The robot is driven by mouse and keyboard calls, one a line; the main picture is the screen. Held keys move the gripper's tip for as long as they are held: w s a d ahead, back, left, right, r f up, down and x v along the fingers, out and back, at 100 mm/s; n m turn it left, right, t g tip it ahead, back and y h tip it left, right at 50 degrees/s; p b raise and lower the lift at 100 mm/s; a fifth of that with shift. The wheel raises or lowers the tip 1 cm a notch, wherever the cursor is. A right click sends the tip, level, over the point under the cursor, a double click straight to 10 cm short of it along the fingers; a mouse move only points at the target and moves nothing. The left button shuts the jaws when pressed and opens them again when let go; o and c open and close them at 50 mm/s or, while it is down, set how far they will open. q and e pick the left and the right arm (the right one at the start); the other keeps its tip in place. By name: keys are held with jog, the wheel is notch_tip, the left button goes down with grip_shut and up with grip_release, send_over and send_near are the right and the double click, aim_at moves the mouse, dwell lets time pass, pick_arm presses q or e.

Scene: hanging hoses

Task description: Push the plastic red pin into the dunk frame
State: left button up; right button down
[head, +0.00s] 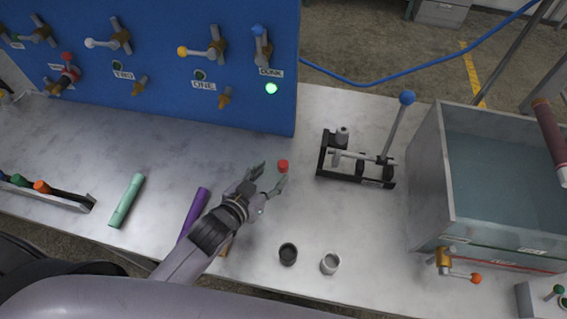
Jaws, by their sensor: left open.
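The small red pin (283,166) stands on the grey worktop near the middle of the head view. My left gripper (273,175) is open, with its fingertips right by the pin, one to its left and one just below it. I cannot tell whether they touch it. The black frame (322,163), which looks like the dunk frame, stands to the right of the pin. It carries metal fittings and a tilted lever with a blue ball (407,98). My right gripper is not in view.
A water tank (428,170) stands at the right. A black cap (288,254) and a grey cap (330,263) sit near the front. A green tube (126,200) and a purple tube (194,212) lie left. A blue valve panel (180,100) stands behind.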

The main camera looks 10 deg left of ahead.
aim_at(281, 166)
pick_arm(q)
jog(key=shift+x, duration=1.05)
jog(key=shift+w+d+f+p, duration=0.1)
jog(key=shift+w+p, duration=0.25)
jog(key=shift+w, duration=0.05)
jog(key=x, duration=0.4)
jog(key=shift+f+p, duration=0.2)
jog(key=shift+p, duration=0.2)
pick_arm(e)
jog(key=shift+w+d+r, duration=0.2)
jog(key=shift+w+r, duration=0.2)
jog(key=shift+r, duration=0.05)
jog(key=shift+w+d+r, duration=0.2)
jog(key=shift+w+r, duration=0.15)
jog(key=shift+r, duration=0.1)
pick_arm(q)
jog(key=c, duration=0.6)
grip_shut()
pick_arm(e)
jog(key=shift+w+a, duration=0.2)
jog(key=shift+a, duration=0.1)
